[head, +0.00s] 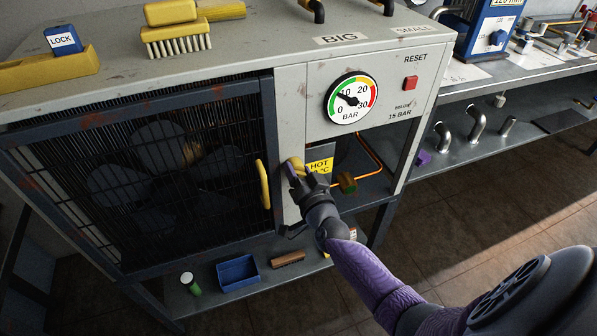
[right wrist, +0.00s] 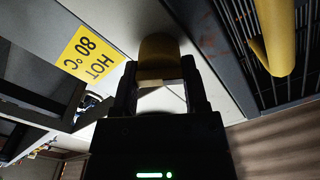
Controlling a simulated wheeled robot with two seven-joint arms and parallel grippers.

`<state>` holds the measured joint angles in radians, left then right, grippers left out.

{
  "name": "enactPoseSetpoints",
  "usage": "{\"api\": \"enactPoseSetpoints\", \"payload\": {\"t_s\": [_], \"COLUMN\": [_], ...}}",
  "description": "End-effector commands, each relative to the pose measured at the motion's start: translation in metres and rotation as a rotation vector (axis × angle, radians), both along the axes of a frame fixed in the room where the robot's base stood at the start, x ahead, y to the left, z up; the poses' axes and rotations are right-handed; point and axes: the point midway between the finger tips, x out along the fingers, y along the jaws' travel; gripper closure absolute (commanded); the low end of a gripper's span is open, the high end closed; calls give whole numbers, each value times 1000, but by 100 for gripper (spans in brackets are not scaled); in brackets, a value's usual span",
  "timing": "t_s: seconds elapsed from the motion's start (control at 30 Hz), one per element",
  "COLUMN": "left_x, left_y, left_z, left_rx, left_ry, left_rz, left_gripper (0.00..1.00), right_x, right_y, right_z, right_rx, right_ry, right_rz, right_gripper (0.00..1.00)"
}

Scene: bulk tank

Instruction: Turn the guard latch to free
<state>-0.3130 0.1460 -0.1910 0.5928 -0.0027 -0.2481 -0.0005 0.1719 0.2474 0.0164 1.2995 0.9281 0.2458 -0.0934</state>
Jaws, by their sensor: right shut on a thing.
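The guard latch (head: 291,163) is a yellow piece on the pale post just right of the guard door. It also shows in the right wrist view (right wrist: 158,48), at the top between the fingers. My right gripper (head: 300,172) reaches it from the lower right and is shut on it. The fingers partly hide the latch in the head view, so I cannot tell its exact angle. The dark mesh guard door (head: 150,170) covers a fan and appears closed. Its yellow handle (head: 263,184) is just left of the latch. My left gripper is not in view.
A yellow HOT label (head: 319,166) and a copper pipe (head: 368,150) are close right of the gripper. A gauge (head: 351,99) and red reset button (head: 410,83) are above. A blue bin (head: 238,272) sits on the lower shelf. Brushes and a LOCK block (head: 62,40) are on top.

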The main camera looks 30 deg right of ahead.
Motion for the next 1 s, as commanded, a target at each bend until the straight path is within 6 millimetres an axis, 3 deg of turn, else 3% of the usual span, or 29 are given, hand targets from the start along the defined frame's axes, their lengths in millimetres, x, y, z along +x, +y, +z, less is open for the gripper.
{"api": "enactPoseSetpoints", "payload": {"t_s": [0.7, 1.0], "left_x": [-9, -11], "left_y": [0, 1], "left_z": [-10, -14], "left_rx": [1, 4], "left_ry": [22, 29], "left_rz": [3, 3], "left_gripper": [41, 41], "right_x": [-1, -1], "right_y": [-1, -2], "right_z": [-4, -5], "right_rx": [650, 854], "right_ry": [-153, -201], "right_rz": [-1, -1], "right_gripper": [100, 100]}}
